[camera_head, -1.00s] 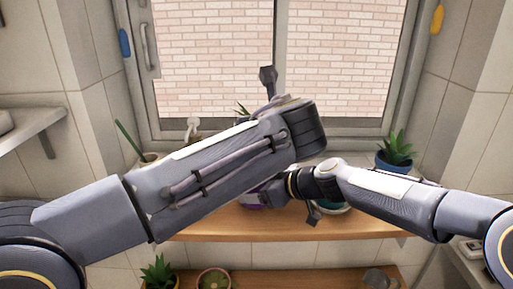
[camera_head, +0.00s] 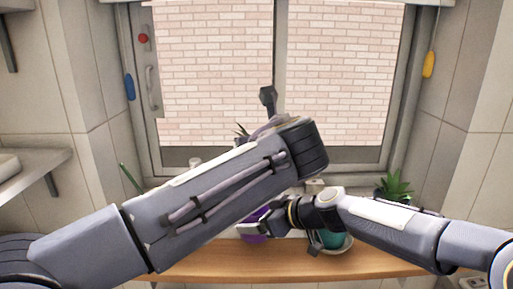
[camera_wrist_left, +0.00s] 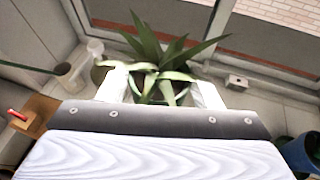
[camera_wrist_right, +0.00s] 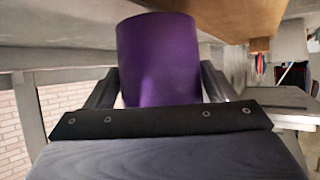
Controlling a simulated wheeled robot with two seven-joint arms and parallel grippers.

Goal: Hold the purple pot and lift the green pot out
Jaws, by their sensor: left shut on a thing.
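The purple pot (camera_head: 255,228) is at the middle of the wooden shelf, mostly behind my arms. In the right wrist view the purple pot (camera_wrist_right: 158,58) sits between the fingers of my right gripper (camera_wrist_right: 158,82); I cannot tell whether they press on it. In the left wrist view my left gripper (camera_wrist_left: 160,90) is shut on the green pot (camera_wrist_left: 158,98), seen only as a small dark-green part between the pale fingers. Its spiky plant (camera_wrist_left: 165,55) rises beyond them. In the head view my left forearm hides the green pot, so its height over the purple pot cannot be told.
A teal pot (camera_head: 333,238) on a saucer stands right of the purple pot, partly under my right arm. A spiky plant (camera_head: 395,183) stands farther right. The window (camera_head: 330,75) is behind. The shelf's front strip (camera_head: 290,265) is clear.

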